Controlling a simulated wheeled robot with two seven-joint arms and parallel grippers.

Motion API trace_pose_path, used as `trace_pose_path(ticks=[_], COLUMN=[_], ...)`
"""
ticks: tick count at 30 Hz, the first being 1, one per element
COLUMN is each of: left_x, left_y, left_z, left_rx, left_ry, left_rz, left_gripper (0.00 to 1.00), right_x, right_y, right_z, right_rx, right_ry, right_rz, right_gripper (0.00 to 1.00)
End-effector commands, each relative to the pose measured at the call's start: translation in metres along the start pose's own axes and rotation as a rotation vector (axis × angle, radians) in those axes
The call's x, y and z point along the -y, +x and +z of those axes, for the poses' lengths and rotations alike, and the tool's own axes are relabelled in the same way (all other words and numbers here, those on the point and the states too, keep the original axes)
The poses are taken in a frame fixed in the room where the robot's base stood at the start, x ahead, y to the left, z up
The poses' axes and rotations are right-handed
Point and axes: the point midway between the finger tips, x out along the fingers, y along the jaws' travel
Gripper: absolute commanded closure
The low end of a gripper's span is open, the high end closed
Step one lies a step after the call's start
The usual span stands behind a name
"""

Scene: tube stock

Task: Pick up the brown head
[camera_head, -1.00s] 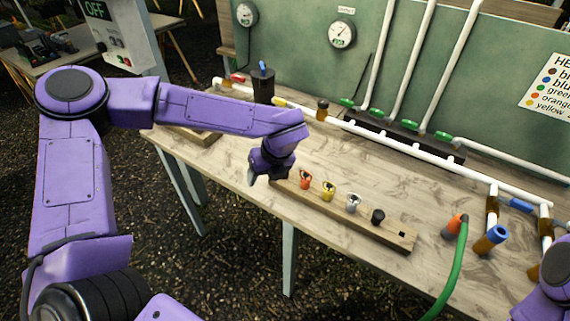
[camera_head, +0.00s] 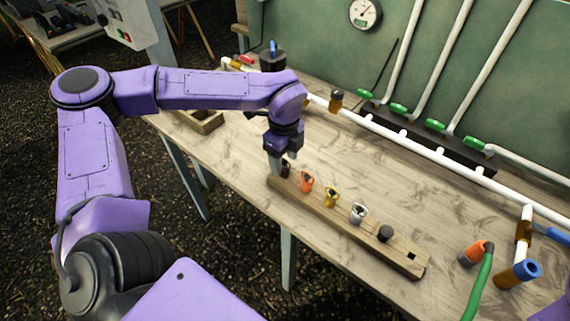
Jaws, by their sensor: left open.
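The brown head (camera_head: 286,170) stands at the left end of the wooden rack (camera_head: 403,258) on the table, partly hidden by my left gripper. The left gripper (camera_head: 281,165) points down right at the brown head, its fingers open. I cannot tell whether the fingers touch it. An orange head (camera_head: 306,182), a yellow head (camera_head: 331,197), a silver head (camera_head: 358,213) and a black head (camera_head: 385,233) stand to its right in the same rack. My right gripper is out of view; only a purple bit of that arm shows at the lower right corner.
A white pipe (camera_head: 450,165) with brown fittings runs along the table's back. Green valves (camera_head: 435,125) stand behind it. A green hose (camera_head: 479,285) and a blue-topped brown fitting (camera_head: 519,273) are at the right. The table middle is clear.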

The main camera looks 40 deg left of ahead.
Motion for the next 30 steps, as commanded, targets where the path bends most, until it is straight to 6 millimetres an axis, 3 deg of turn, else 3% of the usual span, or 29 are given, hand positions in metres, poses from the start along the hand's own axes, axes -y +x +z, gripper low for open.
trace_pose_path(ticks=[5,11,15,17,26,30], left_x=[0.000,0.001,0.001,0.001,0.001,0.002], left_y=[0.021,0.023,0.022,0.022,0.021,0.011], left_z=[-0.001,-0.001,-0.001,-0.001,-0.001,-0.001], left_rx=[0.001,0.001,0.001,0.001,0.001,0.002], left_ry=[0.002,0.003,0.004,0.004,0.004,0.005], left_rz=[0.001,-0.001,-0.001,-0.001,-0.001,-0.005], left_gripper=[0.41,0.41,0.83,1.00,1.00,1.00], right_x=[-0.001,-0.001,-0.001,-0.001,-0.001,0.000], right_y=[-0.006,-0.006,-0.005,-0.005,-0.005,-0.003], right_z=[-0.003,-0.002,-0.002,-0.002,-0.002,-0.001], right_rx=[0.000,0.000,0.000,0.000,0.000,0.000], right_ry=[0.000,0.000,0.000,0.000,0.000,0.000], right_rz=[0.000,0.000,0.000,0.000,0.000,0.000], right_gripper=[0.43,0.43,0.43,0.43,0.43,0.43])
